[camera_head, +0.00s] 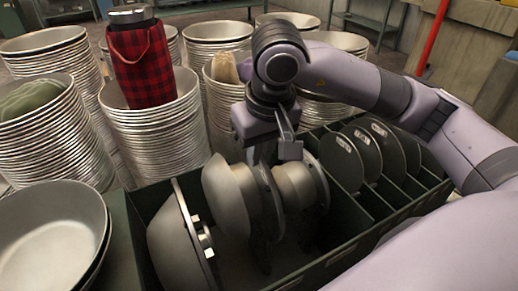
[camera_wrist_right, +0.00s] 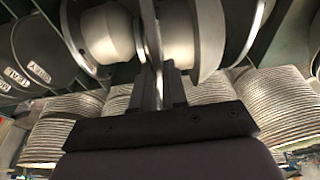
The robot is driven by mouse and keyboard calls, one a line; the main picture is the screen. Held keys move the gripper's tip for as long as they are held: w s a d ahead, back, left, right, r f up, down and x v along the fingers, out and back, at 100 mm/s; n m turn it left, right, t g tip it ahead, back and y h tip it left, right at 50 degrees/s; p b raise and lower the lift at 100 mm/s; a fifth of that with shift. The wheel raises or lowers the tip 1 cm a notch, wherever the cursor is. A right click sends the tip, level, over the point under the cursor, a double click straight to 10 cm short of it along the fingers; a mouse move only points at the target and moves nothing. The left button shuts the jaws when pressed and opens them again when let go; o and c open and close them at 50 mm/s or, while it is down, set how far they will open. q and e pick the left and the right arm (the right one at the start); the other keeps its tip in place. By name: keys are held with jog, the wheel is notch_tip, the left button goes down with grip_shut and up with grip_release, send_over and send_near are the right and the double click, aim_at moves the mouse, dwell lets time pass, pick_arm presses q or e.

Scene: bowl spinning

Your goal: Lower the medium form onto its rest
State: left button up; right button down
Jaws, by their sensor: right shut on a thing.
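My right gripper (camera_head: 272,148) is shut on the upright back plate of the medium form (camera_head: 229,197), holding it from above. In the right wrist view, the jaws (camera_wrist_right: 166,88) close on that thin plate and the medium form (camera_wrist_right: 194,36) is right of them. The grey form hangs upright in the dark green crate (camera_head: 345,250), between the large form (camera_head: 172,235) and the small form (camera_head: 305,185). The rest under it is hidden, so I cannot tell whether the form touches it. My left gripper is out of view.
Labelled dark discs (camera_head: 357,150) stand in slots at the crate's right. Tall stacks of bowls (camera_head: 155,130) are close behind; one holds a red plaid-wrapped flask (camera_head: 140,65). An open bowl (camera_head: 50,235) is at the front left. The small form is very close to the gripper.

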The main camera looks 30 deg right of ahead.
aim_at(261, 179)
jog(key=shift+f+b, duration=0.3)
jog(key=shift+b, duration=0.4)
dwell(0.5)
jog(key=shift+f+b, duration=0.3)
jog(key=shift+b, duration=0.05)
jog(key=shift+f, duration=0.2)
jog(key=shift+s+b+x, duration=0.2)
jog(key=shift+b+x, duration=0.75)
jog(key=shift+b, duration=0.2)
jog(key=shift+s+b+x, duration=0.25)
jog(key=shift+b+x, duration=0.7)
jog(key=shift+b, duration=0.15)
jog(key=shift+f, duration=0.3)
jog(key=shift+f+b, duration=0.2)
jog(key=shift+b, duration=0.25)
jog(key=shift+s+d, duration=0.1)
jog(key=shift+f, duration=0.2)
jog(key=shift+f+b, duration=0.1)
jog(key=shift+b, duration=0.2)
